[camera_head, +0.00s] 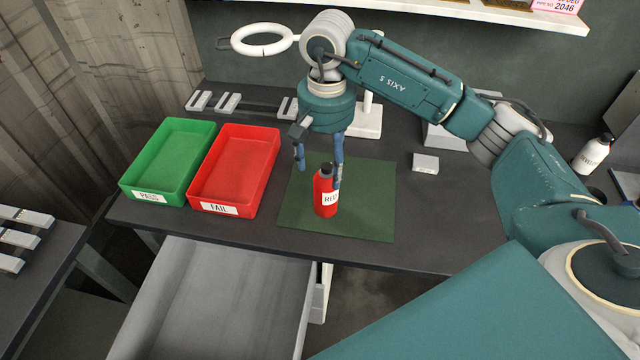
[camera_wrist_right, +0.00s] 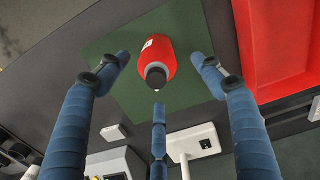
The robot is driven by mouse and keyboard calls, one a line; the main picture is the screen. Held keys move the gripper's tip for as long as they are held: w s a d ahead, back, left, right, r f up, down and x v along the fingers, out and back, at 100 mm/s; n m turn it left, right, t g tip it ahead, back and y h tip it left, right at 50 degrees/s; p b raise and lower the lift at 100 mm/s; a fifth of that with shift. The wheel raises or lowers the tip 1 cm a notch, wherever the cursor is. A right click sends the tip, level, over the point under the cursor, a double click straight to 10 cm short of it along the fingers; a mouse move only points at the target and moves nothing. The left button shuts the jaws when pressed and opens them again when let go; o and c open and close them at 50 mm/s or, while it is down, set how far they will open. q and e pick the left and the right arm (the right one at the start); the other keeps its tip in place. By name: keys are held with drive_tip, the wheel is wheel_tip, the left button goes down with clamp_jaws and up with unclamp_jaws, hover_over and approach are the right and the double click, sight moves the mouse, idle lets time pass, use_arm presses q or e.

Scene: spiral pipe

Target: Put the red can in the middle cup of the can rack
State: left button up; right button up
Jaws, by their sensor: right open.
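The red can (camera_head: 326,194) is bottle-shaped, with a dark cap and a white label. It stands upright on the green mat (camera_head: 370,215). In the right wrist view, the red can (camera_wrist_right: 152,60) lies between the spread blue fingers of the right gripper (camera_wrist_right: 160,78), with visible gaps to the fingers. I cannot make out the can rack or its middle cup for certain. My left gripper is not in view.
A green tray (camera_head: 127,184) marked PASS and a red tray (camera_head: 193,197) marked FAIL stand left of the mat. A small white block (camera_head: 425,163) lies to its right. A white bottle (camera_head: 592,155) stands far right near dark round shapes. A white stand with a ring (camera_head: 262,40) is behind.

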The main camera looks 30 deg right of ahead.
sight(326, 191)
drive_tip(key=shift+s+d+f+p, duration=0.1)
drive_tip(key=shift+s+f+p, duration=0.15)
drive_tip(key=shift+f, duration=0.35)
drive_tip(key=shift+s+d+f+p, duration=0.1)
drive_tip(key=shift+s+f, duration=0.25)
drive_tip(key=shift+f, duration=0.25)
drive_tip(key=shift+a+f+p, duration=0.2)
drive_tip(key=shift+f+p, duration=0.2)
drive_tip(key=shift+f, duration=0.65)
drive_tip(key=shift+w+a+f+p, duration=0.1)
drive_tip(key=shift+w+f+p, duration=0.05)
drive_tip(key=shift+f+p, duration=0.4)
drive_tip(key=shift+w+f+p, duration=0.1)
drive_tip(key=shift+f+p, duration=0.3)
drive_tip(key=shift+f, duration=0.25)
wheel_tip(326, 191, down, 2)
drive_tip(key=shift+f, duration=0.25)
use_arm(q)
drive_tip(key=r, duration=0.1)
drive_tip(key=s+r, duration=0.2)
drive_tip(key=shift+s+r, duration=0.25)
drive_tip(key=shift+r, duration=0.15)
use_arm(e)
drive_tip(key=shift+w, duration=0.15)
drive_tip(key=c, duration=1.7)
